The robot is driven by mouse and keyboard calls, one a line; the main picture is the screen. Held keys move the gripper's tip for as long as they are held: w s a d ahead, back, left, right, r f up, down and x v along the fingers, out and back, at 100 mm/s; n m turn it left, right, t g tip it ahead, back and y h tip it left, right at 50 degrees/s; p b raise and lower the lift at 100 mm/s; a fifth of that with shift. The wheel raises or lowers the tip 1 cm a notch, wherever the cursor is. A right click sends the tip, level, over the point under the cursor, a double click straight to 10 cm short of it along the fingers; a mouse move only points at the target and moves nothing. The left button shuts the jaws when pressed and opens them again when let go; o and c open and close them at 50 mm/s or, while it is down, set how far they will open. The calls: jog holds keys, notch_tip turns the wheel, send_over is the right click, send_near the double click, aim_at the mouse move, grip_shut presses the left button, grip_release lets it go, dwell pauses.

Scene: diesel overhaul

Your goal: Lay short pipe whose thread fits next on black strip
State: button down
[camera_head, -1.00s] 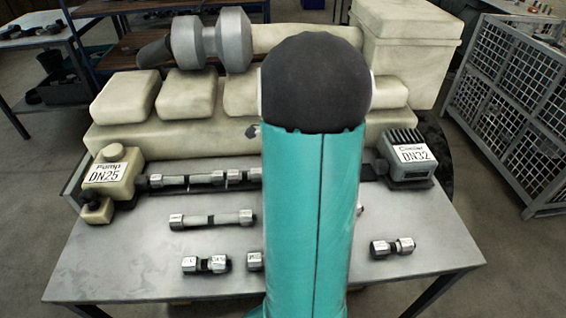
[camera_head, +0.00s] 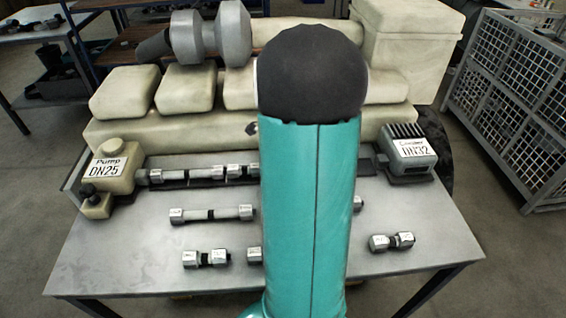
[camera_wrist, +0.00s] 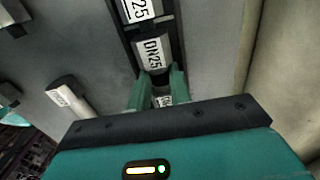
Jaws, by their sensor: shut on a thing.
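The black strip (camera_head: 206,183) runs along the back of the table from the pump marked DN25 (camera_head: 110,172) to the cooler marked DN32 (camera_head: 408,153). A longer pipe (camera_head: 187,175) and a shorter one (camera_head: 242,172) lie on its left part; my arm hides the middle. In the wrist view my gripper (camera_wrist: 160,92) is shut on a short pipe (camera_wrist: 164,101), mostly hidden between the fingers. It is over the strip (camera_wrist: 172,30), close to the end of a pipe fitting labelled DN25 (camera_wrist: 152,54). I cannot tell whether they touch. The head view hides my gripper.
Loose on the table are a long pipe (camera_head: 212,214), a short pipe (camera_head: 206,259), another partly hidden by my arm (camera_head: 254,256), and a short pipe at right (camera_head: 391,242). The cream engine (camera_head: 150,132) stands behind the strip.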

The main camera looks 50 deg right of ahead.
jog(key=c, duration=1.2)
grip_release()
notch_tip(320, 180, up, 14)
jog(key=shift+f, duration=0.1)
